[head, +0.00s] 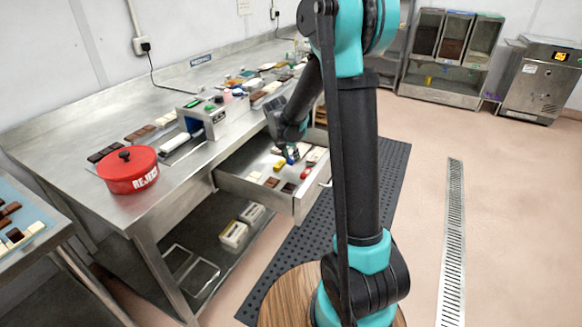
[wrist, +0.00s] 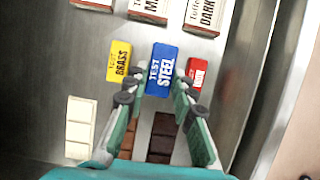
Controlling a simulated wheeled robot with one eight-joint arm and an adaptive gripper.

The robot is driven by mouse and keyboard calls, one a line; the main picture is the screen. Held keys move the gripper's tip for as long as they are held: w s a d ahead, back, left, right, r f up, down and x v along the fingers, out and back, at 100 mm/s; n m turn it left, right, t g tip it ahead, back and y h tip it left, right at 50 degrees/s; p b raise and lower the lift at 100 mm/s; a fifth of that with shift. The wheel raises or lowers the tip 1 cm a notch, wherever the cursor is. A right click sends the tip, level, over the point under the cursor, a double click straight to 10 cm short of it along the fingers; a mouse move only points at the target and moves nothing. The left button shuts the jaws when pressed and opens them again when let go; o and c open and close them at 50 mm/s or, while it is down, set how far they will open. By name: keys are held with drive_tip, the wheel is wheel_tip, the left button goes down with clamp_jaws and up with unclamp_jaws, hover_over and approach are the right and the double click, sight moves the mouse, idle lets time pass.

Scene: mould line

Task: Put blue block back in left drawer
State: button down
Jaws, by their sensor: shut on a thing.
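The blue block (wrist: 161,69), marked "TEST STEEL", is between the fingertips of my gripper (wrist: 154,91) in the wrist view. My gripper is shut on it. In the head view the blue block (head: 291,159) shows small under my gripper, inside or just above the open drawer (head: 246,190) of the steel table. I cannot tell whether the block touches the drawer floor. A yellow block (wrist: 118,61) marked "BRASS" lies to its left and a red block (wrist: 197,73) to its right.
Chocolate bars, a white bar (wrist: 81,128) and boxes (wrist: 204,15) share the drawer. A red REJECT pot (head: 128,172) and a grey machine (head: 207,117) stand on the table. The floor to the right is clear.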

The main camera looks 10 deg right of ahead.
sight(290, 164)
drive_tip(key=shift+f, duration=2.4)
drive_tip(key=c, duration=1.3)
unclamp_jaws()
drive_tip(key=shift+f, duration=0.1)
drive_tip(key=shift+o, duration=0.2)
drive_tip(key=v, duration=1.2)
drive_tip(key=shift+r, duration=0.2)
